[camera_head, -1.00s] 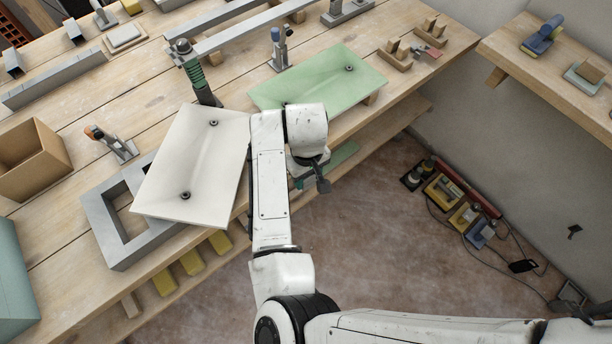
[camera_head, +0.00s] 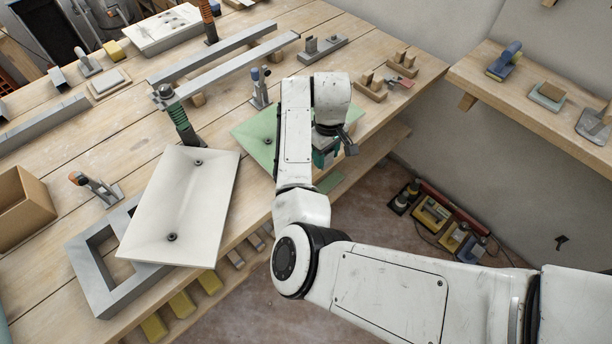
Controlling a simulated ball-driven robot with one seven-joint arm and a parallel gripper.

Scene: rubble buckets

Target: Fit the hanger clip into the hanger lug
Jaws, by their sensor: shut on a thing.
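My gripper (camera_head: 335,150) is at the end of the white arm, over the front edge of the bench beside the green panel (camera_head: 258,137). It points down, and my arm link hides much of it. Teal and dark grey parts show at its tip. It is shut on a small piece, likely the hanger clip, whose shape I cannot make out. A grey bar with upright lugs (camera_head: 322,50) lies at the back right of the bench. It may hold the hanger lug, but I cannot tell for sure. It stands well apart from my gripper.
A white panel (camera_head: 185,205) lies on a grey frame (camera_head: 92,272) at the left. Clamps, a green-handled post (camera_head: 182,125), long grey rails (camera_head: 225,58) and wooden blocks (camera_head: 370,84) stand on the bench. A side shelf (camera_head: 520,95) holds trowels.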

